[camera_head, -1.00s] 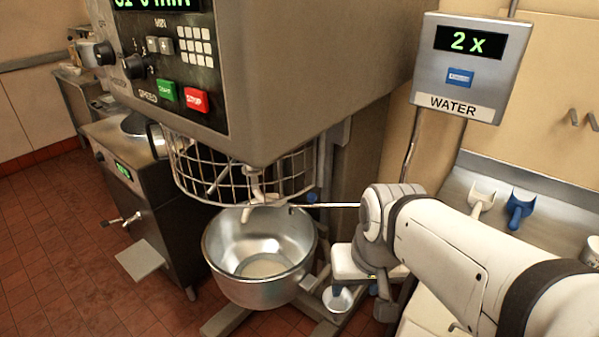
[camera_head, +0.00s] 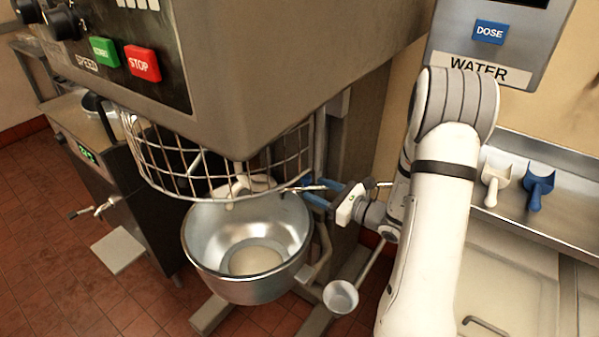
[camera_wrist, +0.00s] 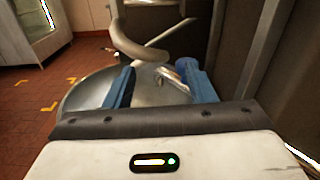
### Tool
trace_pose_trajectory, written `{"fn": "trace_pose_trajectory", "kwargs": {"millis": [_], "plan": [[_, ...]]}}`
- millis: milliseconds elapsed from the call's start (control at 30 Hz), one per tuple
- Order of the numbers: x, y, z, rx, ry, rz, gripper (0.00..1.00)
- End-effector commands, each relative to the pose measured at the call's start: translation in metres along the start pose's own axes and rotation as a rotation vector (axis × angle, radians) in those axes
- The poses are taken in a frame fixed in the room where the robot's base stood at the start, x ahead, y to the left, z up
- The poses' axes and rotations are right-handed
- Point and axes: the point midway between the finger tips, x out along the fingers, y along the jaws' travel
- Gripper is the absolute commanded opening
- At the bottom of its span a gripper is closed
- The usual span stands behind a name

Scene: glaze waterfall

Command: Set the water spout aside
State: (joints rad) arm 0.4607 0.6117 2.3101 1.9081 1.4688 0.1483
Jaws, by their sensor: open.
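The water spout is a thin metal pipe (camera_head: 382,184) running level from the right towards the bowl's rim. My gripper (camera_head: 314,194) has blue fingers and is open at the right side of the bowl, near the spout's end.
The steel mixing bowl (camera_head: 200,245) stands under the wire guard (camera_head: 160,165) and a pale mixing hook (camera_head: 240,190). A small metal cup (camera_head: 340,297) is below my gripper. The water meter (camera_head: 520,50) hangs above; scoops (camera_head: 538,186) lie on the right.

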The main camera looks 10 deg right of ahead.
Motion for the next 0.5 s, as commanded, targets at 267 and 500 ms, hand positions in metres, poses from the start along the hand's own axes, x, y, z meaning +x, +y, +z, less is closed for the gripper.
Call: {"fn": "trace_pose_trajectory", "kwargs": {"millis": [267,500], "plan": [[0.001,-0.026,-0.018,0.062,-0.026,-0.114,0.50],[0.042,-0.028,-0.016,0.060,-0.025,-0.104,0.50]]}}
